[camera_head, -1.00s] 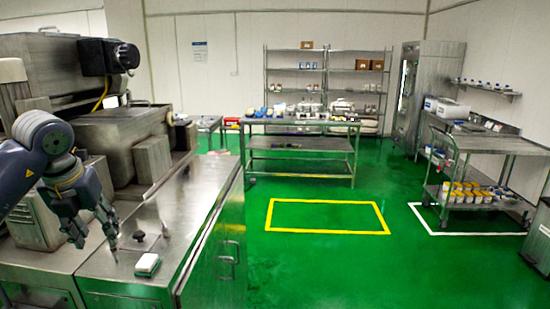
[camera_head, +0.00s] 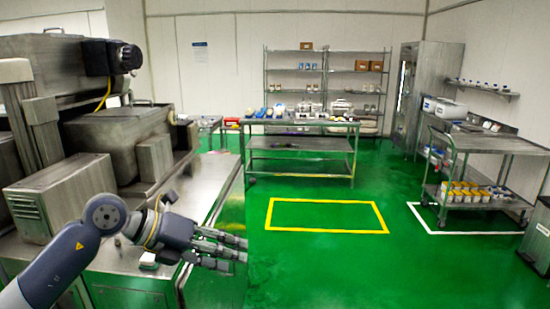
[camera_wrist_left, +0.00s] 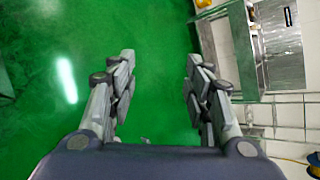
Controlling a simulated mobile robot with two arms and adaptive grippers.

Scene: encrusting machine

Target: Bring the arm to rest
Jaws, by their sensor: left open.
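My left arm comes in from the lower left in the head view. My left gripper (camera_head: 240,253) is stretched out to the right, over the edge of the steel machine counter (camera_head: 205,190). Its fingers are apart and hold nothing. In the left wrist view the open fingers (camera_wrist_left: 158,90) point over bare green floor. A small white sponge-like block (camera_head: 148,260) lies on the counter, partly hidden behind my gripper. A dark knob-like thing (camera_head: 170,197) shows on the counter just above my wrist. My right gripper is not in view.
The encrusting machine (camera_head: 115,140) stands on the left. A steel worktable (camera_head: 300,145) with several items stands at the back, and a cart (camera_head: 485,145) with jars on the right. The green floor inside the yellow outline (camera_head: 325,201) is clear.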

